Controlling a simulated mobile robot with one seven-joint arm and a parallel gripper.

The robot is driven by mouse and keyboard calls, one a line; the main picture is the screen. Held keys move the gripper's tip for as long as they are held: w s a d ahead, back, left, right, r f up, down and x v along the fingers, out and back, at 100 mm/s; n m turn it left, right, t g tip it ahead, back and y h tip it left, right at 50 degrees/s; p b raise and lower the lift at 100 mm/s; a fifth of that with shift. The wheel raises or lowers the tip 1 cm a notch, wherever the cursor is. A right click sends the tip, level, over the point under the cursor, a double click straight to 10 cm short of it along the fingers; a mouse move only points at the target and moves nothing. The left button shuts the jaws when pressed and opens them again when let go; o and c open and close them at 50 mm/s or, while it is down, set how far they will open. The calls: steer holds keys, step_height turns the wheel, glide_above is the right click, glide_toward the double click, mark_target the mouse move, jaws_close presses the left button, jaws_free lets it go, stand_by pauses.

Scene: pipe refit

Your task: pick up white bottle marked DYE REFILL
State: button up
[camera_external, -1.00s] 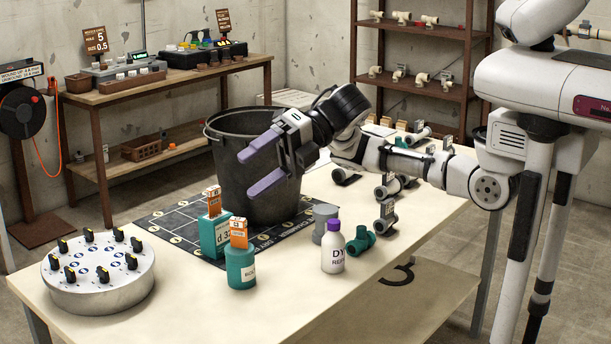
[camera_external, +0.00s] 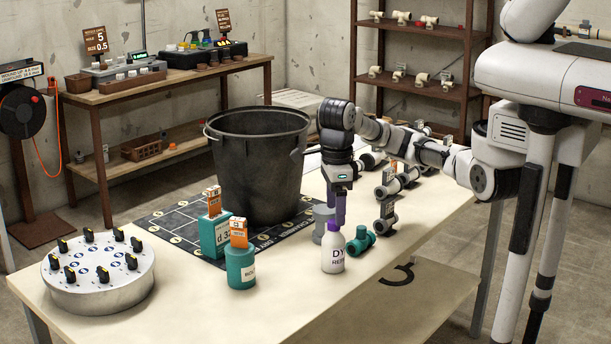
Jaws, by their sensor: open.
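The white bottle marked DYE REFILL (camera_external: 333,254) stands upright near the front edge of the table (camera_external: 250,318), with a purple cap. My gripper (camera_external: 338,210) points straight down just above and behind the bottle's cap. Its purple fingers are open and empty. From this side the fingers overlap the cap in the picture, and I cannot tell whether they touch it. Part of the fingertips is hidden by the bottle.
A grey cylinder (camera_external: 322,222) and a green pipe fitting (camera_external: 361,242) stand close beside the bottle. A teal container (camera_external: 240,267) is to its left. A large black bucket (camera_external: 257,160) stands behind. Pipe fittings (camera_external: 388,208) lie to the right. The front table area is clear.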

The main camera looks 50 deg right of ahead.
mark_target(332, 237)
steer(key=f, duration=0.5)
steer(key=f+p, duration=0.1)
steer(key=f, duration=0.2)
steer(key=shift+w+a, duration=0.2)
steer(key=shift+w, duration=0.05)
steer(key=c, duration=1.2)
